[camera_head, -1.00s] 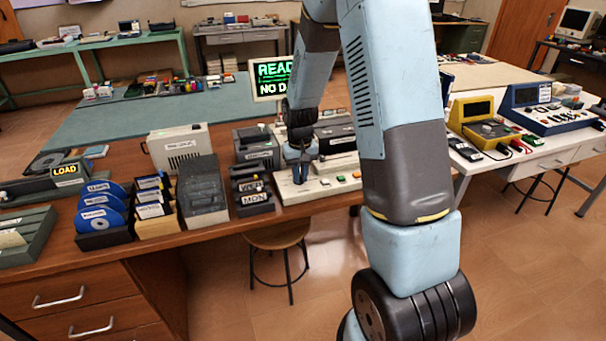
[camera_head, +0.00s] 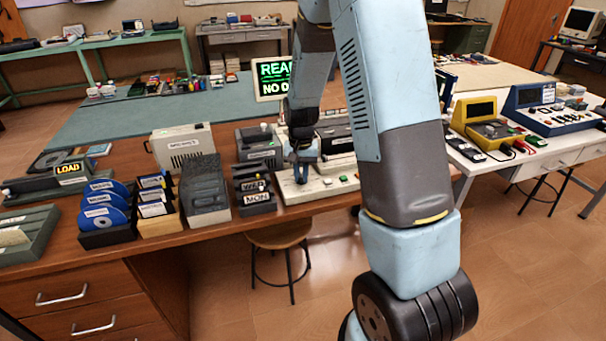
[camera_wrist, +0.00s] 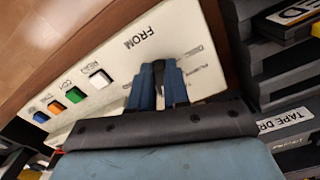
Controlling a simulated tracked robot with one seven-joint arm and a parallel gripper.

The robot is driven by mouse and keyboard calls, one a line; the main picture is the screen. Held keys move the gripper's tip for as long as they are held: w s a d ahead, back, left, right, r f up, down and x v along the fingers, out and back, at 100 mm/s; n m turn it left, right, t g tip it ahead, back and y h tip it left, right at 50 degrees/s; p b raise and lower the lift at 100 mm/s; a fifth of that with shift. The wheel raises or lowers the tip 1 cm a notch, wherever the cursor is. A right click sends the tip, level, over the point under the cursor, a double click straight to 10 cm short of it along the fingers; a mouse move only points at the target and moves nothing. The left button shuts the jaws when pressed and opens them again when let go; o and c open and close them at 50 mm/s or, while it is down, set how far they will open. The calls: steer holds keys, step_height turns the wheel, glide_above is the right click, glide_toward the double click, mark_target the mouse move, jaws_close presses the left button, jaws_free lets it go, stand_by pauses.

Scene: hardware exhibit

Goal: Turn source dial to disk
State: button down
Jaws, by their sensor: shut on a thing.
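The white control panel (camera_wrist: 185,25) carries the word FROM beside the spot where my gripper (camera_wrist: 157,68) is. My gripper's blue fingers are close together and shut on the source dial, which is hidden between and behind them. Small label print shows on the panel just past the fingertips, too small to read. In the head view my gripper (camera_head: 301,178) points down onto the left part of the same panel (camera_head: 318,195). The dial's pointer and setting cannot be seen.
White, green, orange and blue buttons (camera_wrist: 75,94) sit on the panel left of my fingers. A monitor (camera_head: 272,78) stands behind. Dark cartridges and boxes (camera_head: 254,190) stand left of the panel, with disks (camera_head: 103,204) farther left. A stool (camera_head: 279,236) is below.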

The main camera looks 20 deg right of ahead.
mark_target(301, 176)
steer(key=shift+w+r, duration=0.1)
steer(key=shift+w, duration=0.1)
steer(key=c, duration=1.4)
jaws_free()
steer(key=o, duration=0.3)
steer(key=shift+s, duration=0.1)
step_height(301, 176, up, 14)
steer(key=shift+f, duration=0.25)
